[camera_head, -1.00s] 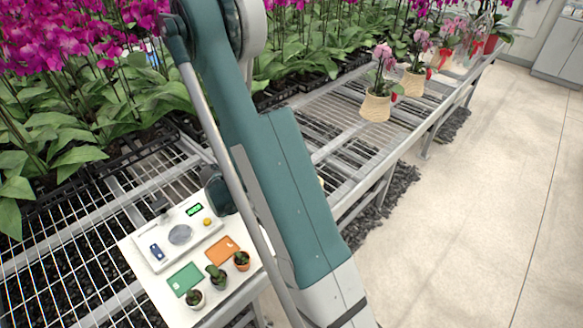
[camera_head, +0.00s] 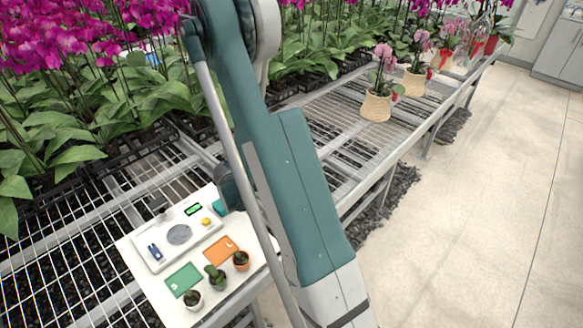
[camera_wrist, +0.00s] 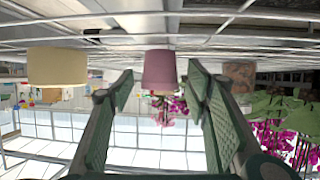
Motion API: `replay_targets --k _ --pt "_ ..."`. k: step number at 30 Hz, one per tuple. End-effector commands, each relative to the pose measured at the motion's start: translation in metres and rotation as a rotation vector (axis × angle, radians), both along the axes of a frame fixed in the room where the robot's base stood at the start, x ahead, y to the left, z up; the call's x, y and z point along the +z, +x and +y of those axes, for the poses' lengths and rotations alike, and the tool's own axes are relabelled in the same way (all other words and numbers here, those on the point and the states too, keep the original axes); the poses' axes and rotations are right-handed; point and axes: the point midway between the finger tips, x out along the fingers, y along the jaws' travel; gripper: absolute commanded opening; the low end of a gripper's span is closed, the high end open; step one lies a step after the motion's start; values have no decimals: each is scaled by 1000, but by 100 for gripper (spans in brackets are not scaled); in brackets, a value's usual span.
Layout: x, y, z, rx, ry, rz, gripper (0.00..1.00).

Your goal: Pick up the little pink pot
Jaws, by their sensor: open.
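The little pink pot (camera_wrist: 159,68) shows in the wrist view, which looks upside down, with the pot at the upper middle. My gripper (camera_wrist: 161,84) is open, with one green padded finger on each side of the pot in the picture. The fingers do not appear to touch the pot, and the gap in depth is hard to judge. In the head view my arm hides the pot and most of my gripper.
A cream pot (camera_wrist: 57,67) stands left of the pink pot and a brown pot (camera_wrist: 239,74) right of it in the wrist view. In the head view a white board (camera_head: 215,295) holds a scale (camera_head: 160,262), an orange card (camera_head: 221,250), a green card (camera_head: 184,279) and small potted plants.

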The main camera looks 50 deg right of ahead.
Motion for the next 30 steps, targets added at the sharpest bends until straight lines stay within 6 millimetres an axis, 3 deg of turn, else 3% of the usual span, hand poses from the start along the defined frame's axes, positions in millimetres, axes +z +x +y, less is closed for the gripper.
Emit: replay_targets --k 14,21,30 --pt "0 0 0 0 0 0 47" --pt "0 0 0 0 0 0 19" --pt "1 0 0 0 0 0 18"
